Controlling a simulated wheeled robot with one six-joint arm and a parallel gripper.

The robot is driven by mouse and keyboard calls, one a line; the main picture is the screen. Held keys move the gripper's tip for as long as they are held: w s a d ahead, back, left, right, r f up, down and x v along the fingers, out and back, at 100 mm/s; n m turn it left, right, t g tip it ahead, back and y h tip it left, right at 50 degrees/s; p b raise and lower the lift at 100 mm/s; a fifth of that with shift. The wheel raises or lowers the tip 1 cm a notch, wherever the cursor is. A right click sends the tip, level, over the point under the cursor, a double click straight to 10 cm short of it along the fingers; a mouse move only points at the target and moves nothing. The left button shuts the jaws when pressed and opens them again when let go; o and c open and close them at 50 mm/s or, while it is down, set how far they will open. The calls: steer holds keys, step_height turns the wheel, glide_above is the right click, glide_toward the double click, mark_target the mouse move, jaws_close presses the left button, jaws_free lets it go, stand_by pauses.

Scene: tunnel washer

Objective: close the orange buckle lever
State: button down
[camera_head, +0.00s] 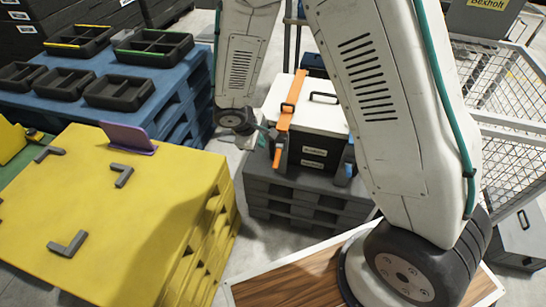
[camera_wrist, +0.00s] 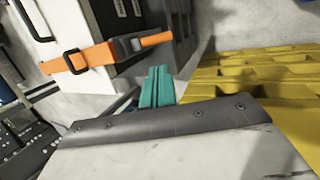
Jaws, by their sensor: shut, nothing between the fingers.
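A dark case (camera_head: 316,150) with a white lid (camera_head: 330,105) stands on a grey pallet. An orange strap (camera_head: 290,95) crosses the lid and runs down its front through a grey buckle (camera_wrist: 130,45). An orange lever-like end (camera_head: 277,158) shows below the buckle; it also appears in the wrist view (camera_wrist: 155,38). I cannot tell how far the lever stands off the case. My gripper (camera_head: 262,140), with teal fingers, is left of the strap near the buckle. In the wrist view the fingers (camera_wrist: 157,88) are together and empty, apparently apart from the strap.
The grey pallet (camera_head: 300,200) is under the case. A yellow pallet table (camera_head: 140,220) with dark corner brackets and a purple piece (camera_head: 128,138) is on the left. A blue pallet (camera_head: 170,90) holds black trays. A wire mesh cage (camera_head: 505,90) stands at the right.

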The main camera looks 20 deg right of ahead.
mark_target(275, 163)
steer(key=x, duration=1.4)
steer(key=shift+f, duration=0.1)
steer(key=shift+f, duration=0.1)
steer(key=shift+d+f, duration=0.1)
steer(key=shift+f, duration=0.25)
steer(key=shift+s+f, duration=0.1)
steer(key=shift+f, duration=0.3)
steer(key=shift+a+r, duration=0.2)
steer(key=shift+r, duration=0.3)
steer(key=s+a+f+v, duration=0.1)
steer(key=v, duration=1.2)
steer(key=shift+s+a+r, duration=0.2)
steer(key=shift+s, duration=0.15)
